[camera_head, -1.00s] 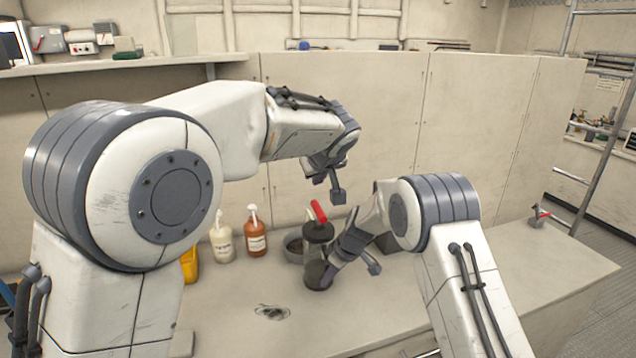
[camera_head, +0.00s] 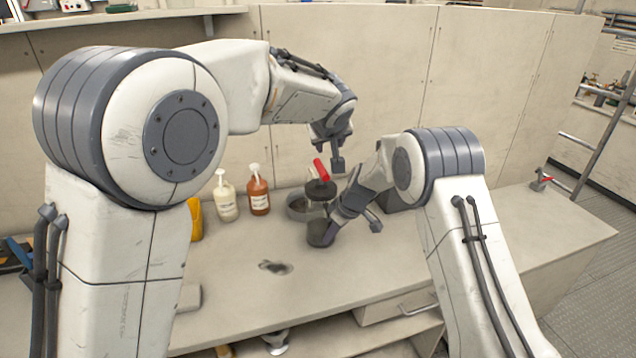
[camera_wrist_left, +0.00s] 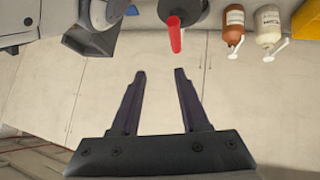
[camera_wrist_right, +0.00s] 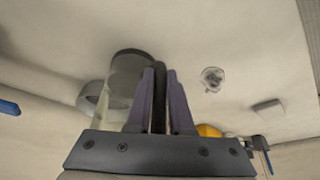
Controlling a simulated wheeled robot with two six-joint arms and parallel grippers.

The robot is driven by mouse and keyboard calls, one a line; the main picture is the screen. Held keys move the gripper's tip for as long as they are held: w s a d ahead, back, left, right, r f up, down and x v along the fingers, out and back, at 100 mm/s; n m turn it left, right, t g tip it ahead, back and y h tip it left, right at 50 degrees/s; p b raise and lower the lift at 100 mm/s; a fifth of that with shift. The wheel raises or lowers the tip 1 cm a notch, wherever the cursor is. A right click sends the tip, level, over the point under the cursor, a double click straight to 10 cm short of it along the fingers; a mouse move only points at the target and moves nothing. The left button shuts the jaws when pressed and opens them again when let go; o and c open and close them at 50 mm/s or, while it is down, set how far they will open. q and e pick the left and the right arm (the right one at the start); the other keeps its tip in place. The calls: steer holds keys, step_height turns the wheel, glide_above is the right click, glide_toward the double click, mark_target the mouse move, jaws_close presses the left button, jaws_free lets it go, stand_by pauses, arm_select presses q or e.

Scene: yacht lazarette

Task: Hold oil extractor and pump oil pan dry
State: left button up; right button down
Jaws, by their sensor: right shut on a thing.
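The oil extractor (camera_head: 316,232) stands upright on the counter, with a dark base, clear-looking body, dark cap and red handle (camera_head: 321,169). My right gripper (camera_head: 333,215) is shut on a dark upright part of it; the right wrist view shows this dark strip between the fingers beside the clear cylinder (camera_wrist_right: 122,80). My left gripper (camera_head: 337,166) hangs just above and right of the red handle. In the left wrist view its fingers (camera_wrist_left: 160,72) are apart and empty, with the red handle (camera_wrist_left: 174,35) beyond the tips. The grey round oil pan (camera_head: 299,208) sits behind the extractor, partly hidden.
A white pump bottle (camera_head: 226,202) and a brown pump bottle (camera_head: 259,196) stand left of the pan. A yellow container (camera_head: 195,219) is partly behind my left arm.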

arm_select(q)
steer(key=w+d+f+m+t+h, duration=0.1)
steer(key=w+d+f+m+h, duration=0.15)
steer(key=f+m+h, duration=0.35)
steer(key=t+y, duration=0.1)
steer(key=t, duration=0.6)
glide_toward(320, 178)
steer(key=x, duration=1)
steer(key=shift+w+d+f, duration=0.15)
steer(key=shift+w+f, duration=0.05)
steer(key=shift+w, duration=0.1)
steer(key=shift+c, duration=0.3)
jaws_close()
steer(key=shift+r, duration=0.15)
